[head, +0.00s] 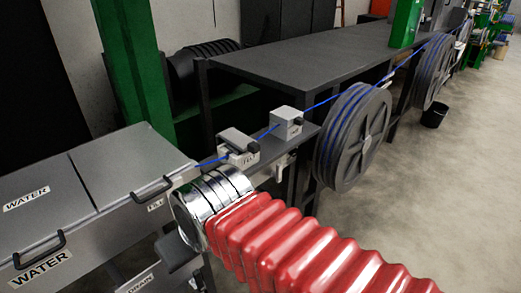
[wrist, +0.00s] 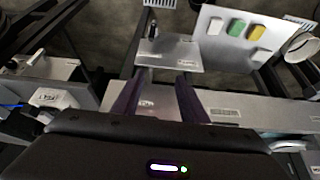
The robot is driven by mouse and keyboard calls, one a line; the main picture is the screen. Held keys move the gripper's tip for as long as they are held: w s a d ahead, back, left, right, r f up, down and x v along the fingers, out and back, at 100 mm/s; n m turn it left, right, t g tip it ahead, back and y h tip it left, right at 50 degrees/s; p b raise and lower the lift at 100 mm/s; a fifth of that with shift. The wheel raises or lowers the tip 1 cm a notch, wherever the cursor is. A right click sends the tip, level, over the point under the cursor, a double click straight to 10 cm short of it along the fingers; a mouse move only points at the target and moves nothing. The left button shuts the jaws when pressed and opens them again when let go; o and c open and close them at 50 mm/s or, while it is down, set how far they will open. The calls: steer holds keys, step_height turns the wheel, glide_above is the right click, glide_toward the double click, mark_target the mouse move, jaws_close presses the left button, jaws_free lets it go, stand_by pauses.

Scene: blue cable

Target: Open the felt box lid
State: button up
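The felt box (head: 243,158) is a small light-grey block labelled FELT on the bench edge in the head view. Its grey lid (head: 236,139) seems to lie over the top, with a dark knob at the right. The blue cable (head: 208,162) runs to the box. In the wrist view, a white block with an upside-down FELT label, apparently the felt box (wrist: 52,98), is at the far left. My gripper (wrist: 160,74) is open, its two dark fingers apart, with nothing seen held between them. The box is left of the fingers. In the head view my red arm hides most of the gripper.
A second grey box (head: 287,122) stands behind the felt box, before a large cable reel (head: 352,138). Lidded water tanks (head: 68,195) fill the left. A metal panel with coloured buttons (wrist: 240,38) shows in the wrist view.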

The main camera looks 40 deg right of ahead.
step_height(320, 180, down, 7)
steer(key=s+d+m+g+y, duration=0.25)
steer(key=m+y, duration=0.55)
steer(key=m, duration=1.3)
steer(key=w+d+r+m+t+h, duration=0.1)
steer(key=w+d+r+m+t, duration=0.1)
steer(key=d+m+t, duration=0.3)
steer(key=w+d+r+m+t+h, duration=0.1)
steer(key=w+d+r+m+t, duration=0.15)
steer(key=d, duration=0.55)
steer(key=w+d+r+m+t, duration=0.2)
steer(key=d+m+t, duration=0.15)
steer(key=d, duration=0.25)
steer(key=s+d+m+t+h, duration=0.1)
steer(key=d+t+h, duration=0.1)
steer(key=d, duration=0.3)
steer(key=s+d+r+m+t+h, duration=0.1)
steer(key=s+d+m+t+h, duration=0.1)
steer(key=d, duration=0.3)
steer(key=shift+s+d+r+m+h, duration=0.2)
steer(key=shift+s+d+m+h, duration=0.15)
steer(key=shift+h, duration=0.45)
